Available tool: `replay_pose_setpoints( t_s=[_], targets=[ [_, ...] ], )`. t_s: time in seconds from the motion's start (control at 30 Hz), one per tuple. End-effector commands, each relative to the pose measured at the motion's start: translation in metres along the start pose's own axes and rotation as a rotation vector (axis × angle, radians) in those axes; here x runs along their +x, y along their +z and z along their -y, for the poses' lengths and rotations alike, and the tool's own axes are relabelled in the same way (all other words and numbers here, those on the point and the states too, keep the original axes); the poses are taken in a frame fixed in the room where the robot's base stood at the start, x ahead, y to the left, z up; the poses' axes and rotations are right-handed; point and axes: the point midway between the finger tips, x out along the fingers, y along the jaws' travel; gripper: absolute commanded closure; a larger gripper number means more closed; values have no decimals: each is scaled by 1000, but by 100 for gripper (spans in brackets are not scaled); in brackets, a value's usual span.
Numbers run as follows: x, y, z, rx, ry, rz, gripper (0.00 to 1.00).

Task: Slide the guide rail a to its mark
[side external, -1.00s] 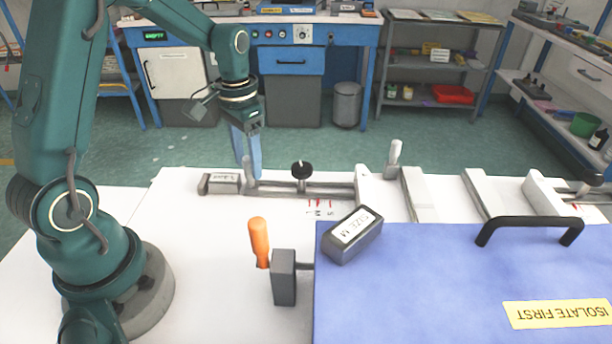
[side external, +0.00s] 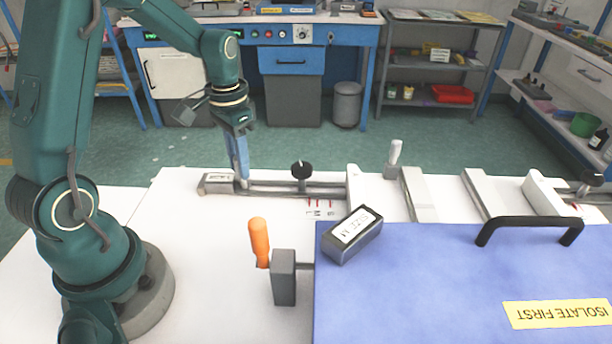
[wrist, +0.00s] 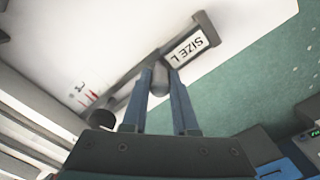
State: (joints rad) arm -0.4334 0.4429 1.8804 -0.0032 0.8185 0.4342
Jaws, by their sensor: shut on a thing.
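The guide rail, a white upright plate (side external: 353,188) joined to a long grey bar (side external: 272,190), lies on the white table right of my gripper. My gripper (side external: 243,178) is shut on a grey upright peg (wrist: 159,82) near the bar's left end. The blue fingers sit on either side of the peg in the wrist view. Red marks (side external: 319,203) with small letters are on the table just left of the plate; they also show in the wrist view (wrist: 84,93). I cannot tell which mark is the target. A black knob (side external: 301,170) stands over the bar.
An orange-handled lever (side external: 259,242) stands in front. Further rails (side external: 418,194) lie to the right.

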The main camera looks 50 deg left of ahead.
Motion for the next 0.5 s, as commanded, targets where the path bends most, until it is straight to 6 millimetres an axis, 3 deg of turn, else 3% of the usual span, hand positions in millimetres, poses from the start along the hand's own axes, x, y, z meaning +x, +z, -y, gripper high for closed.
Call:
replay_pose_setpoints(
  t_s=[0.1,0.13,0.2,0.5],
  targets=[
    [0,0,0,1,-1,2,100],
    [0,0,0,1,-1,2,69],
    [0,0,0,1,-1,2,43],
    [0,0,0,1,-1,1,43]
  ],
)
